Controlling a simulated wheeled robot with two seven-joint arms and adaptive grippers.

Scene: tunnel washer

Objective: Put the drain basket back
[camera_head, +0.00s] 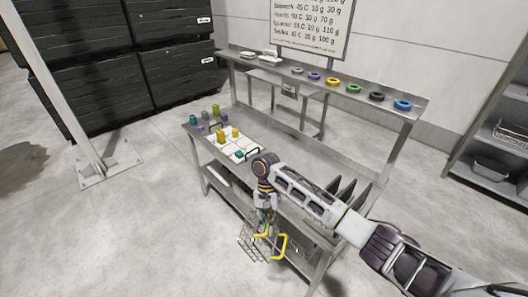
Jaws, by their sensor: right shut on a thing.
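The drain basket (250,246) is a wire basket with yellow handle parts, low in the middle of the head view. My right gripper (265,226) points down above it and is shut on it, holding it in front of the steel table (298,172). The exact grip point on the basket is too small to make out. Whether the basket touches the table's lower shelf I cannot tell. My left gripper is not in view.
Small coloured pieces stand on a white board (213,145) on the table's left. Coloured rings, including a blue one (402,105), line the upper shelf. Dark upright plates (345,190) are near my arm. A rack (500,150) stands right.

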